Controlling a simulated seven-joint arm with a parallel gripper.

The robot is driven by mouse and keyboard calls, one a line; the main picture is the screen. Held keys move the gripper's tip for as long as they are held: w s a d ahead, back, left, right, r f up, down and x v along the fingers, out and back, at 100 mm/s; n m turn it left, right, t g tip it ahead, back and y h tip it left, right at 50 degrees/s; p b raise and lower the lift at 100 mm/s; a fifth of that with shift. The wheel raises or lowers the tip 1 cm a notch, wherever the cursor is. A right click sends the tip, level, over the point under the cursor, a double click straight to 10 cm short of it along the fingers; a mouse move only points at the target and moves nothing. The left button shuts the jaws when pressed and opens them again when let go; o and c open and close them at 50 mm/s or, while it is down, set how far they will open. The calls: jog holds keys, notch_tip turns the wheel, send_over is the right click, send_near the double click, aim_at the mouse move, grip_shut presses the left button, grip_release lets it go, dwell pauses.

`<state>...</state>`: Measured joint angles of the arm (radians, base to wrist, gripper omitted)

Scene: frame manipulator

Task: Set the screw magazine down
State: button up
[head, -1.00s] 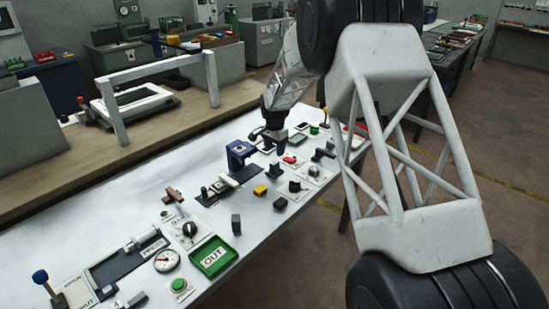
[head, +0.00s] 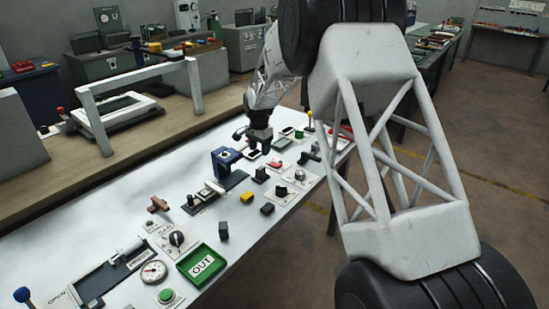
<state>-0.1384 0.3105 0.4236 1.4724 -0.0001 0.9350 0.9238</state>
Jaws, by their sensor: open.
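My gripper (head: 261,149) hangs at the far part of the white bench, pointing down, with its two dark fingers apart and nothing clearly seen between them. It is just behind and to the right of the blue press-like frame (head: 224,160). I cannot tell for certain which small part is the screw magazine. A small black block (head: 260,175) stands in front of the gripper and a red part (head: 275,163) lies to its right. Whether the fingertips touch the bench or a part is too small to tell.
A yellow block (head: 246,197), dark blocks (head: 267,208), a knob panel (head: 300,178) and a green OUT tray (head: 185,265) stand along the bench. A brown T-shaped piece (head: 157,204) lies left. Bare bench (head: 80,225) is free at the left.

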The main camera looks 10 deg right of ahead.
jog(key=s+d+r+n+t, duration=0.15)
jog(key=s+d+r, duration=0.25)
jog(key=s+r, duration=0.75)
jog(key=s+d+r+n, duration=0.35)
jog(key=s+r, duration=0.45)
jog(key=s, duration=0.7)
jog(key=s+d+n, duration=0.2)
jog(key=s, duration=1.4)
jog(key=s+d+f+n+t, duration=0.1)
jog(key=s+d, duration=0.2)
jog(key=s, duration=1.4)
jog(key=shift+d+n, duration=0.15)
jog(key=shift+n, duration=0.25)
jog(key=shift+w, duration=0.1)
jog(key=shift+c, duration=0.3)
